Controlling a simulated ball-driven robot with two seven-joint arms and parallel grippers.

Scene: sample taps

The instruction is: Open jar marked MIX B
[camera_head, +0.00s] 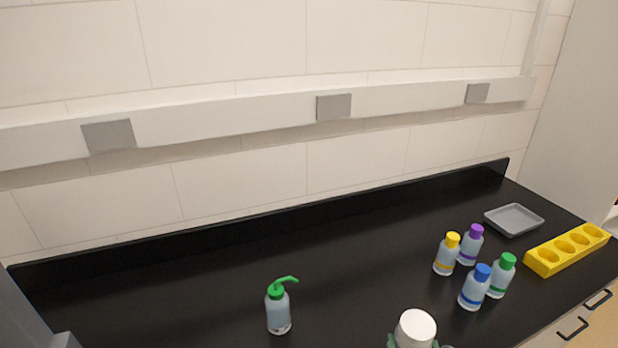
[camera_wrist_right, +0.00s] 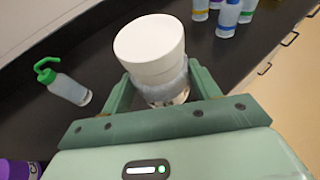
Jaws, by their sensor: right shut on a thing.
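A jar with a wide white lid (camera_wrist_right: 150,45) stands between the fingers of my right gripper (camera_wrist_right: 160,80) in the right wrist view. The green fingers press on its pale body from both sides, just below the lid. The lid sits on the jar and looks slightly tilted in this view. In the head view the white lid (camera_head: 416,327) shows at the bottom edge, with bits of my right gripper (camera_head: 413,343) beside it. No MIX B marking is readable. The jar's lower part is mostly hidden. My left gripper is not seen.
A green-topped wash bottle (camera_head: 278,309) stands to the left on the black bench. Several capped bottles, including a blue-capped one (camera_head: 475,288), stand to the right, near a grey tray (camera_head: 513,232) and a yellow rack (camera_head: 541,265). A purple object (camera_wrist_right: 15,169) shows partly at the wrist view's corner.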

